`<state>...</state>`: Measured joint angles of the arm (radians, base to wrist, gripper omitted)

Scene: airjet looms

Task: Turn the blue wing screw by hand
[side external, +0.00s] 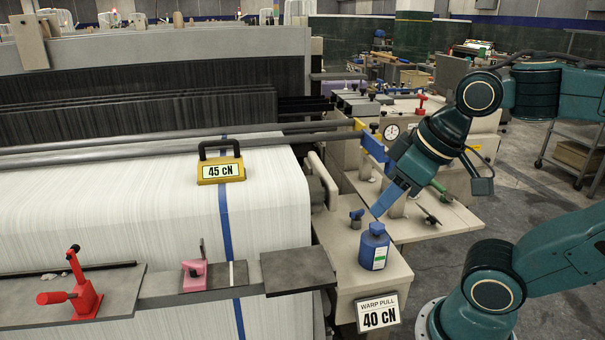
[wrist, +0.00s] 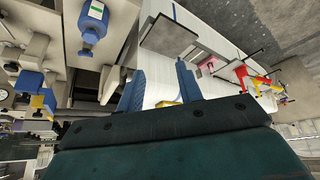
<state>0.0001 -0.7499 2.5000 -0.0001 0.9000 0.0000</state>
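The blue wing screw (side external: 357,216) is small and dark blue. It sits on a short grey metal boss on the beige machine ledge, just behind and left of a blue bottle. My gripper (side external: 379,212) has blue fingers pointing down and left, and they appear above the ledge, to the right of the wing screw and apart from it. In the wrist view my gripper (wrist: 160,78) has its two blue fingers spread, with nothing between them. I cannot pick out the wing screw for certain in the wrist view.
The blue bottle (side external: 374,250) stands close to the wing screw; it also shows in the wrist view (wrist: 93,25). A "40 cN" sign (side external: 379,313) is at the ledge front. A yellow weight (side external: 221,166) rests on the white warp.

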